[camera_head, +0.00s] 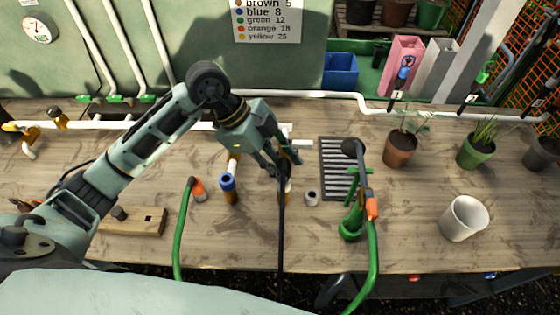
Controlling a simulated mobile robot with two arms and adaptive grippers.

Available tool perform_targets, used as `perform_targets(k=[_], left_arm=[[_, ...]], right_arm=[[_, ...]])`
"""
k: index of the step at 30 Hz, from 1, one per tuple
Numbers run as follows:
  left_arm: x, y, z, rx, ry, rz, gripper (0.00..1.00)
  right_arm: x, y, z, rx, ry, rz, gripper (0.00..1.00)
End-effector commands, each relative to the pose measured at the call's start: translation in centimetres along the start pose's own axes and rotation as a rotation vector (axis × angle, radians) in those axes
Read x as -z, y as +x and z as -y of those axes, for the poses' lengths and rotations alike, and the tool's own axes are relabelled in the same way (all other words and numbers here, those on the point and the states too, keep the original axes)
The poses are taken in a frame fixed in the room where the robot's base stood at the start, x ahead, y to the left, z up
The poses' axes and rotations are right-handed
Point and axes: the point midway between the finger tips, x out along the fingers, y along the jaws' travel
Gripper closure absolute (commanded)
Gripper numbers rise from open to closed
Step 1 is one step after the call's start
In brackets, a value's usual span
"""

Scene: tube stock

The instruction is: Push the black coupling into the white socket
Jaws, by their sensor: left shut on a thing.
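My left gripper (279,166) is at the middle of the bench, shut on the end of a black hose (281,235). The black coupling is largely hidden between the fingers; I cannot see its tip clearly. The hose hangs down from the fingers toward the bench's front edge. A pale upright piece with a brownish lower part (288,190) stands right behind the hose; it may be the white socket, but the gripper and hose cover much of it. I cannot tell whether coupling and socket touch. My right gripper is not in view.
A blue-topped socket (227,183) and an orange hose end (199,188) stand to the left. A small grey ring (311,197), a green pump (352,218) with a green hose, and a white cup (464,219) are to the right. White pipes run behind.

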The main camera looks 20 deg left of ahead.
Motion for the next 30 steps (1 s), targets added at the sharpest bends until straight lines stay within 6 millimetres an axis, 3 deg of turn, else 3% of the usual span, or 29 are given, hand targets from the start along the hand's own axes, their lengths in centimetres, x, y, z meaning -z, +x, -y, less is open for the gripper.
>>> perform_targets(k=[30], left_arm=[[-0.69, 1.13, -0.11, 0.001, -0.001, 0.000, 1.00]], right_arm=[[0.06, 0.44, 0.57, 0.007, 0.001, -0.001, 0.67]])
